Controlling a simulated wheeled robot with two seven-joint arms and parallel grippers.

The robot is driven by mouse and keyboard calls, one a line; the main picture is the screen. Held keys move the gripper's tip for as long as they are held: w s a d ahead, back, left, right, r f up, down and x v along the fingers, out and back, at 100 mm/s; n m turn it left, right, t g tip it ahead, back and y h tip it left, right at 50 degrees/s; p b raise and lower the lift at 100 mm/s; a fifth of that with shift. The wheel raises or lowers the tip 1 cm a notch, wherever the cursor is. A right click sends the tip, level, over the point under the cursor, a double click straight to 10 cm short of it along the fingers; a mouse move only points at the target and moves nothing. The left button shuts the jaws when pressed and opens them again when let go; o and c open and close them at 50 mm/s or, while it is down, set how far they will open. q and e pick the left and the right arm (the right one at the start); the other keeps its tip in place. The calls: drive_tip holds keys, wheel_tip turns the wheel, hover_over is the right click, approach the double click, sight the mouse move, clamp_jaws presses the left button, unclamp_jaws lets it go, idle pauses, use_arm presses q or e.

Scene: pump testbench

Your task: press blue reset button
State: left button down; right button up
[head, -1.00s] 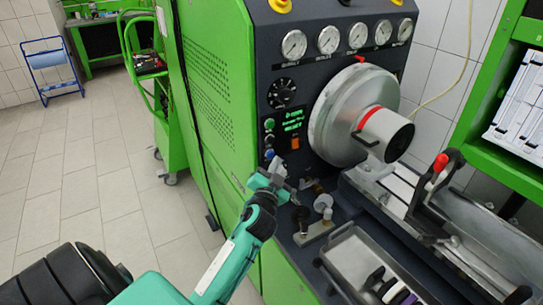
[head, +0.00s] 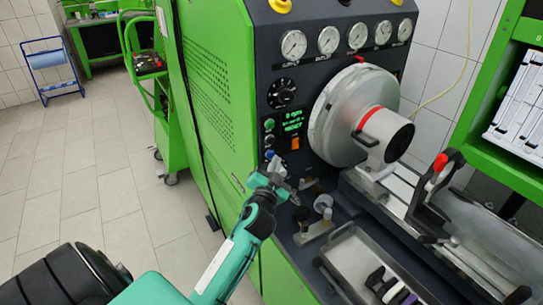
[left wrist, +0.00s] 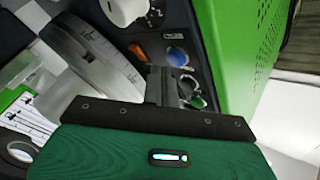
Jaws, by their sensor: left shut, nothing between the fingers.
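The blue button (head: 269,154) is the lowest in a short column of buttons on the dark panel of the green machine, just above my left gripper (head: 279,175). A green button (head: 269,124) is at the top of that column. In the left wrist view, the blue button (left wrist: 177,56) is just beyond the dark fingers of my left gripper (left wrist: 160,80), and the green button (left wrist: 196,103) is lower right. The fingers are shut and empty. I cannot tell whether they touch the panel. My right gripper is not in view.
An orange switch (head: 295,143) and a lit green display (head: 292,121) are right of the buttons. A black knob (head: 281,93) is above. A large metal drum (head: 335,115) projects on the right. Small fittings (head: 323,204) and a tray (head: 355,258) are below.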

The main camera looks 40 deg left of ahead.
use_arm(q)
drive_tip(key=shift+w+a, duration=0.3)
drive_tip(key=shift+a, duration=0.35)
idle(0.8)
drive_tip(key=shift+d, duration=0.1)
drive_tip(key=shift+s+d, duration=0.4)
drive_tip(key=shift+d, duration=0.35)
drive_tip(key=d, duration=0.1)
drive_tip(key=s+d, duration=0.1)
drive_tip(key=d, duration=0.1)
drive_tip(key=s+d+b, duration=0.1)
drive_tip(key=shift+d, duration=0.3)
idle(0.8)
